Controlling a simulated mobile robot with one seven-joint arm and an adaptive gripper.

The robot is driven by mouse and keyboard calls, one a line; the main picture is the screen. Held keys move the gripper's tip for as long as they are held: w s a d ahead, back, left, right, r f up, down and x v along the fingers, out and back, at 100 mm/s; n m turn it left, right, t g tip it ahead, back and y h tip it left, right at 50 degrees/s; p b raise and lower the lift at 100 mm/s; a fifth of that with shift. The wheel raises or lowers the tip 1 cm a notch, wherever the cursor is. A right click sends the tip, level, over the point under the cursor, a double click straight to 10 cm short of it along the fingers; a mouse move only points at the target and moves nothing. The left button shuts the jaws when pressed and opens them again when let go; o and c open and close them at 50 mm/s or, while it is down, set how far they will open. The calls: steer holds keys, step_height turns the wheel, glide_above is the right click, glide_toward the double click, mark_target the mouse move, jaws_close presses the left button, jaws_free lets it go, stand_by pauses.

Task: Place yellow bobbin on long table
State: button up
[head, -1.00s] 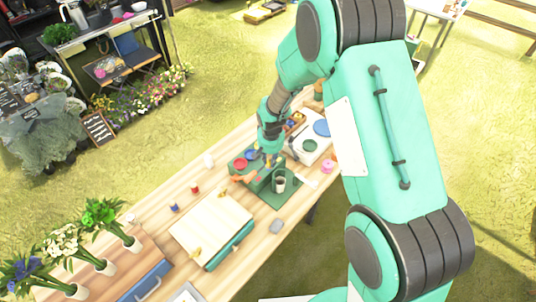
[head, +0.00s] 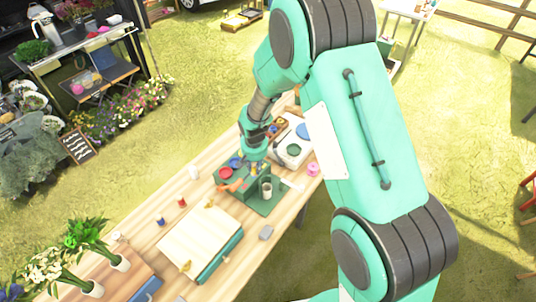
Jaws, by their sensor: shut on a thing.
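My gripper (head: 254,165) points down over the green caddy (head: 238,189) on the long wooden table (head: 205,160). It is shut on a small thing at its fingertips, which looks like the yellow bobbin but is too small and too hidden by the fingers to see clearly. A blue bobbin (head: 160,220) and a red bobbin (head: 182,202) stand on the table to the left.
Beside the caddy are a cup (head: 267,189), a white box with round lids (head: 292,150) and a pink roll (head: 313,169). Bare wood shows behind the flat box.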

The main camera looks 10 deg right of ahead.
mark_target(221, 158)
steer(key=shift+n, duration=0.9)
steer(key=w+a, duration=0.2)
steer(key=w, duration=0.1)
steer(key=w+a+f+b, duration=0.1)
steer(key=w+a, duration=0.1)
steer(key=w, duration=0.2)
steer(key=w+a+b, duration=0.1)
steer(key=w+a, duration=0.1)
steer(key=w, duration=0.1)
steer(key=shift+w+a+f, duration=0.1)
steer(key=shift+w+f, duration=0.2)
steer(key=w+a, duration=0.3)
steer(key=w+a+f+n+b, duration=0.1)
steer(key=w+a, duration=0.1)
steer(key=w, duration=0.1)
steer(key=w+a+f+n+b, duration=0.1)
steer(key=w+a, duration=0.2)
steer(key=w, duration=0.1)
steer(key=shift+w+a+g, duration=0.1)
steer(key=shift+a+g, duration=0.2)
steer(key=shift+a, duration=0.05)
steer(key=shift+c, duration=0.2)
steer(key=shift+w+a+y, duration=0.3)
steer(key=shift+w+a, duration=0.1)
steer(key=shift+a, duration=0.05)
